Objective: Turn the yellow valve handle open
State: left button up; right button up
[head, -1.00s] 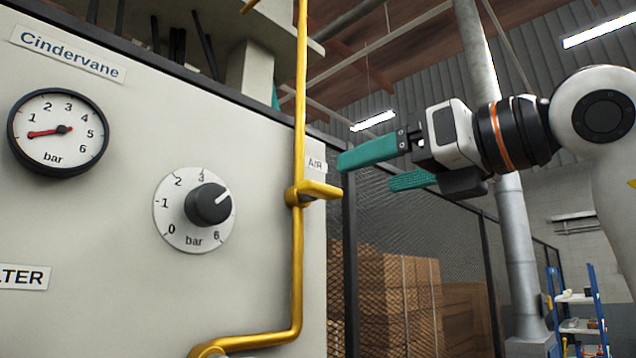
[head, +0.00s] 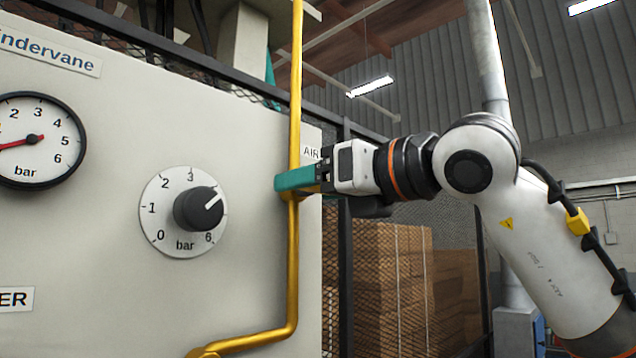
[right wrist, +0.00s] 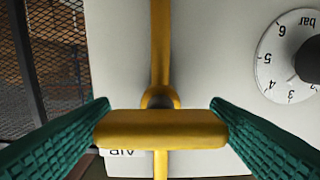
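The yellow valve handle (right wrist: 160,130) is a flat, rounded bar on a yellow pipe (head: 293,265) that runs down the cream panel. In the right wrist view it lies crosswise between my two green fingers. My right gripper (right wrist: 160,112) has a finger at each end of the handle, with no clear gap on either side, so it looks shut on it. In the head view the green fingers (head: 297,179) cover most of the handle, at the panel's right edge. My left gripper is not in view.
The cream panel (head: 110,260) carries a pressure gauge (head: 35,165) and a black knob (head: 198,209) left of the pipe. Mesh fencing and stacked boxes (head: 395,285) stand behind my right arm.

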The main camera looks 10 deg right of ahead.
jog(key=c, duration=0.6)
jog(key=shift+f+m+b, duration=0.1)
jog(key=shift+m+b, duration=0.7)
jog(key=shift+b, duration=0.25)
jog(key=m+b, duration=0.4)
jog(key=m, duration=0.1)
jog(key=shift+b, duration=0.4)
jog(key=m+b, duration=0.3)
jog(key=m, duration=0.2)
jog(key=shift+m+b, duration=0.3)
jog(key=m+b, duration=0.2)
jog(key=m, duration=0.1)
jog(key=shift+m+b, duration=0.45)
jog(key=shift+m, duration=0.85)
jog(key=shift+d+m, duration=0.1)
jog(key=shift+m, duration=0.2)
